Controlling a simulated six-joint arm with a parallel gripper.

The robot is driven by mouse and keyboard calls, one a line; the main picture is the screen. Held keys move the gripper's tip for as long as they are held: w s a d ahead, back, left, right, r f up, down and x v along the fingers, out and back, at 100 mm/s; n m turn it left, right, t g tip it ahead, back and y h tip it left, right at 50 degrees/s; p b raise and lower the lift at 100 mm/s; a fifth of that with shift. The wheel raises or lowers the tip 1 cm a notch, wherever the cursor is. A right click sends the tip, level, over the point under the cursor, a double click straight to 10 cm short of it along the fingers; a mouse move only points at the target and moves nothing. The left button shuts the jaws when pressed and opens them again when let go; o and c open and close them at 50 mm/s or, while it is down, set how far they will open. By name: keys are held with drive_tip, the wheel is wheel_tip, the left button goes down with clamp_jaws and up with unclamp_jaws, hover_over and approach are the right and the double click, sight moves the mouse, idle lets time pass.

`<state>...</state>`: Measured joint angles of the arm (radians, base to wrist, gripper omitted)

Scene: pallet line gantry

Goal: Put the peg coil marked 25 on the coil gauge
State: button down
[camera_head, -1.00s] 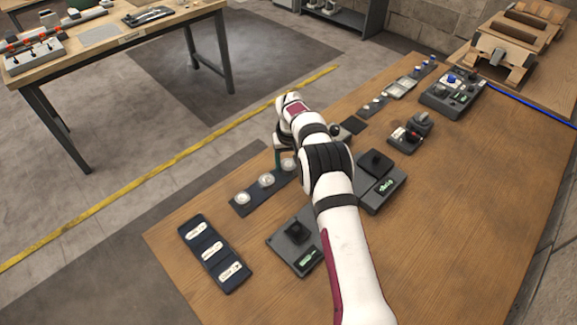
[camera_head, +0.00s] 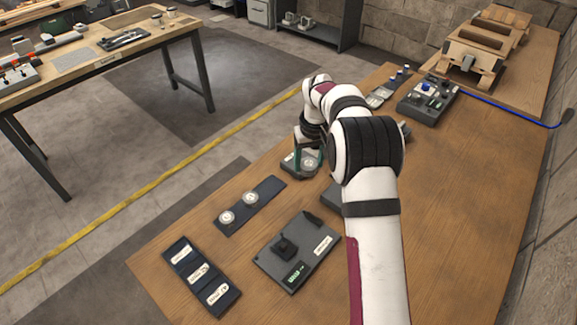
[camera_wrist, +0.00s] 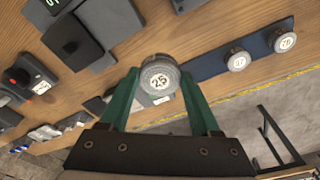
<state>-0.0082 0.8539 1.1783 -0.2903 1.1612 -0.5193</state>
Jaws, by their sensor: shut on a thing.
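My gripper (camera_wrist: 160,95) has green fingers, shut on the round grey peg coil marked 25 (camera_wrist: 160,78). The coil's numbered face is toward the wrist camera. In the head view my gripper (camera_head: 309,160) is past the far end of the dark blue coil strip (camera_head: 267,189), over a small dark plate (camera_head: 288,163). I cannot tell whether the coil touches it. Two coils stay on the strip, one marked 75 (camera_wrist: 285,43) and one whose number is unclear (camera_wrist: 238,61). A grey unit (camera_head: 270,262) has a black post and green display. I cannot tell which unit is the coil gauge.
A dark blue tray (camera_head: 214,296) with white labelled pieces lies at the table's front left. A dark control box (camera_head: 440,92) and a wooden stand (camera_head: 478,68) are farther back. My arm hides the table's middle. The right of the table (camera_head: 470,200) is bare.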

drive_tip(key=s+d+r+m, duration=0.1)
drive_tip(key=s+d, duration=0.3)
drive_tip(key=s, duration=0.5)
drive_tip(key=s+d+r, duration=0.1)
drive_tip(key=s+d, duration=0.3)
drive_tip(key=s, duration=0.4)
hover_over(301, 231)
drive_tip(key=f, duration=0.4)
drive_tip(key=s+f, duration=0.1)
drive_tip(key=f, duration=0.2)
drive_tip(key=shift+d, duration=0.25)
drive_tip(key=shift+w+a+f, duration=0.1)
drive_tip(key=shift+a+f, duration=0.05)
drive_tip(key=shift+f, duration=1)
drive_tip(key=shift+w+a+f, duration=0.1)
drive_tip(key=shift+f, duration=1)
drive_tip(key=shift+c, duration=1.9)
unclamp_jaws()
drive_tip(key=shift+f, duration=0.1)
